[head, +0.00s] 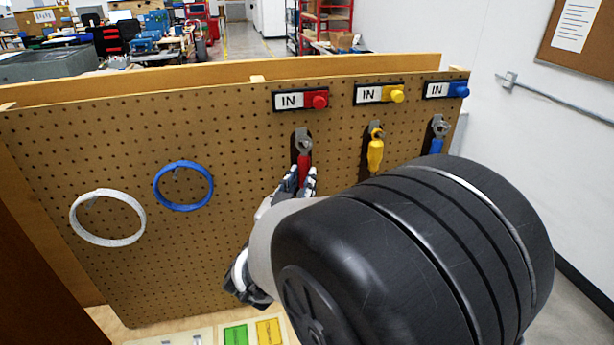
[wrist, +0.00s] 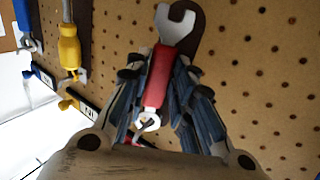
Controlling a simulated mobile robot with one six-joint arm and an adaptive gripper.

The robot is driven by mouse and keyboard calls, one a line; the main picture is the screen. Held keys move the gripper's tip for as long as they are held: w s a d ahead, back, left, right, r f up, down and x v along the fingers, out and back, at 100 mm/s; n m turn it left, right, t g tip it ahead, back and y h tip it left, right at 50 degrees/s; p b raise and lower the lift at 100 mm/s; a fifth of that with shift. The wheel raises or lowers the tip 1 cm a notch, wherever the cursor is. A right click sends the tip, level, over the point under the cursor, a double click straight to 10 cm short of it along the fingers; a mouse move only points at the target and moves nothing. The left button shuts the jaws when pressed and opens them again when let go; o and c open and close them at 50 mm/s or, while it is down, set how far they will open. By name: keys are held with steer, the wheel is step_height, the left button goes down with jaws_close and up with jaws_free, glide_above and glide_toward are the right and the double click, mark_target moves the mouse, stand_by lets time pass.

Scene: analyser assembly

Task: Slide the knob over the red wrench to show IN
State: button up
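The red wrench (head: 304,163) hangs on the pegboard, upright, its ring end on top. In the wrist view the red wrench (wrist: 158,78) runs between my fingers, with its grey open jaw at the top of the picture. My gripper (head: 301,180) is at the red handle, a finger on each side; in the wrist view my gripper (wrist: 158,75) looks closed in on the handle. The red knob (head: 320,102) sits at the right end of the sign (head: 290,101) above the wrench, which reads IN. My gripper is below the knob, apart from it.
A yellow wrench (head: 376,150) and a blue wrench (head: 437,135) hang to the right under signs reading IN, with a yellow knob (head: 397,95) and a blue knob (head: 459,90). Blue (head: 184,207) and white (head: 107,240) rings are on the left of the pegboard (head: 220,260).

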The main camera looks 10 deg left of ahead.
steer(key=o, duration=0.5)
steer(key=shift+s, duration=0.1)
stand_by(0.5)
steer(key=shift+s+a, duration=0.15)
steer(key=shift+s, duration=2.05)
steer(key=shift+s+a, duration=0.1)
steer(key=shift+s, duration=2.1)
